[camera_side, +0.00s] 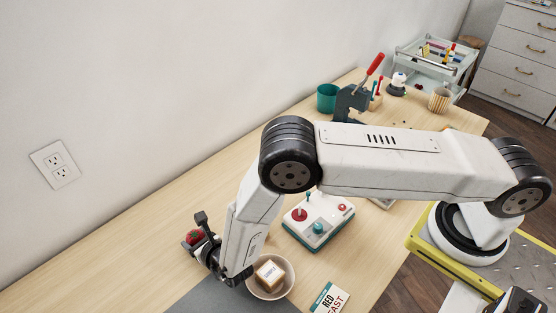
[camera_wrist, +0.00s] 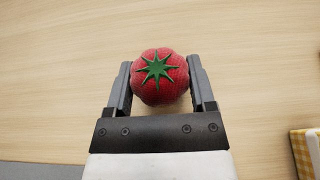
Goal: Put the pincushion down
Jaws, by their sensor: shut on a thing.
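The pincushion (camera_wrist: 160,90) is a round red tomato shape with a green star-shaped top. In the wrist view it sits between the two fingers of my gripper (camera_wrist: 160,85), which is shut on it. In the side view the pincushion (camera_side: 194,237) shows at the lower left, partly hidden by my gripper (camera_side: 200,243). It is over the wooden table (camera_side: 120,262), near the wall side. I cannot tell whether its underside touches the table or is a little above it.
A bowl (camera_side: 288,279) holding a pale block (camera_side: 270,272) stands right of my gripper. A grey mat (camera_side: 225,298) lies at the front. A white box with knobs (camera_side: 318,221) stands beyond the bowl, and a card (camera_side: 328,300) lies nearby. Bare wood surrounds the pincushion in the wrist view.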

